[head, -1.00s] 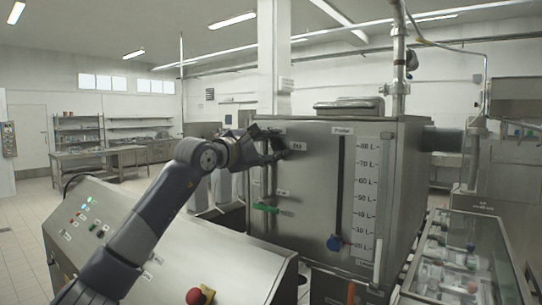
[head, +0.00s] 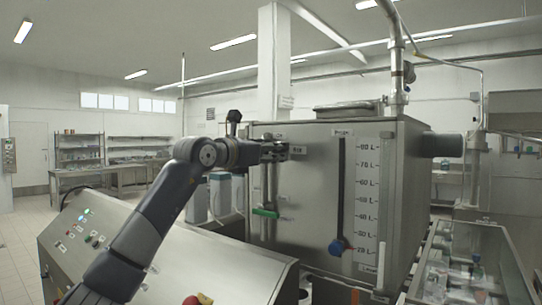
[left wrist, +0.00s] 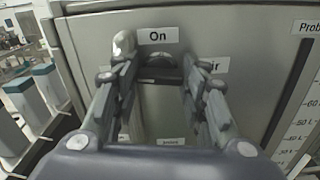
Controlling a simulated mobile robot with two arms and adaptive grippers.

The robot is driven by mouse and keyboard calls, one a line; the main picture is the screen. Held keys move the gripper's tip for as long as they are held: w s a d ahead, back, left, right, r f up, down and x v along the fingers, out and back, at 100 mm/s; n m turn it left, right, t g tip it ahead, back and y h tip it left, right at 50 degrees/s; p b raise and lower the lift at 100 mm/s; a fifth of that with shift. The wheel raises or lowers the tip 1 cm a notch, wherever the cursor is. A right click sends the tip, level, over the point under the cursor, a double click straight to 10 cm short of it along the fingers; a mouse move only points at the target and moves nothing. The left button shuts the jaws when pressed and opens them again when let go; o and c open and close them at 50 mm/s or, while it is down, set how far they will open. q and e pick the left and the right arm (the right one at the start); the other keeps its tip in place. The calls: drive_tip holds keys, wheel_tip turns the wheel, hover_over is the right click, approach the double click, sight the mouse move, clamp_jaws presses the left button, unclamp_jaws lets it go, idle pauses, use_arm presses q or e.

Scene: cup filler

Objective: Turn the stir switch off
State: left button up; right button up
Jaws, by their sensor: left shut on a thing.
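The steel tank (head: 310,220) stands at centre right. The stir switch (left wrist: 160,72) is a dark part below the "On" label (left wrist: 158,36) on its front panel in the left wrist view. The "Stir" label (left wrist: 212,66) is partly hidden by a finger. My left gripper (head: 281,151) reaches the panel's upper left part in the head view. In the left wrist view its fingers (left wrist: 158,70) stand on either side of the switch, shut on it. The fingers hide much of the switch, so its exact setting is hard to tell. My right gripper is not in view.
A green handle (head: 265,213) is below my gripper on the tank. A sloped control console (head: 215,265) with a red button (head: 197,300) lies below my arm. A glass-sided conveyor (head: 465,250) is at right.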

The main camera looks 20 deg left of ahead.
use_arm(q)
drive_tip(key=shift+f+n, duration=0.2)
drive_tip(key=shift+n, duration=0.4)
drive_tip(key=o, duration=1.1)
drive_tip(key=shift+c, duration=0.2)
drive_tip(key=shift+r, duration=0.1)
drive_tip(key=shift+s, duration=0.1)
drive_tip(key=v, duration=1.2)
